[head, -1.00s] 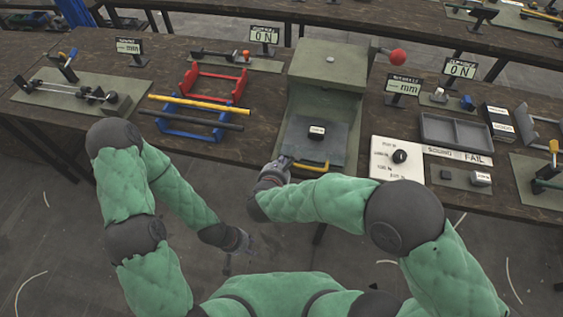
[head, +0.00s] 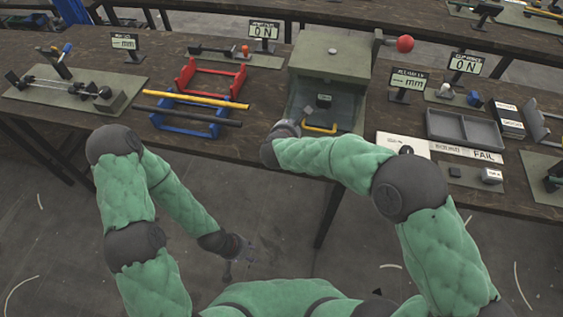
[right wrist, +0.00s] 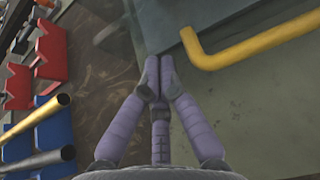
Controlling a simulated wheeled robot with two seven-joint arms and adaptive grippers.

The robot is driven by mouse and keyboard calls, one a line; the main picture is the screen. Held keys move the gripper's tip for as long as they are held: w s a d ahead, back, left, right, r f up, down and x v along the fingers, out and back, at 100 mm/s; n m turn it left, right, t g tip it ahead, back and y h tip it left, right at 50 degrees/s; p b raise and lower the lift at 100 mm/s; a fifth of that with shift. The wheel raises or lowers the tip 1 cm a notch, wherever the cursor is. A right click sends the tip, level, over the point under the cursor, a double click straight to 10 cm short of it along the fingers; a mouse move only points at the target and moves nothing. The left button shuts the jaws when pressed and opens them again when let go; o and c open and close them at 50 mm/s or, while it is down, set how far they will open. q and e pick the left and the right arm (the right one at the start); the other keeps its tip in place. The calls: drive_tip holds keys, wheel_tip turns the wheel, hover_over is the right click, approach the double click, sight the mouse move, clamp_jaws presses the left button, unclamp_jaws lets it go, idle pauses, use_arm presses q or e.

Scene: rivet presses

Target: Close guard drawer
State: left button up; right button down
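The guard drawer (head: 345,118) is a clear-looking tray with a yellow handle (head: 320,129) on its front. My right gripper (head: 287,128) is at the drawer's front left, beside the handle. In the right wrist view its fingertips (right wrist: 158,72) are together with nothing between them, left of the yellow handle (right wrist: 250,45); contact with the drawer is unclear. My left gripper (head: 236,258) hangs over the floor, fingers apart and empty.
Left of the press are a red rack (head: 212,78) and a blue rack (head: 190,118) with yellow and black bars. A red-knobbed lever (head: 405,44) is at the press's right. A white panel (head: 390,140) and a grey tray (head: 463,130) lie further right.

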sight(294, 115)
drive_tip(key=w, duration=0.2)
drive_tip(key=w+d, duration=0.1)
drive_tip(key=w, duration=0.1)
drive_tip(key=shift+d+b, duration=0.1)
drive_tip(key=shift+b, duration=0.25)
drive_tip(key=shift+r, duration=0.1)
drive_tip(key=shift+w+r, duration=0.1)
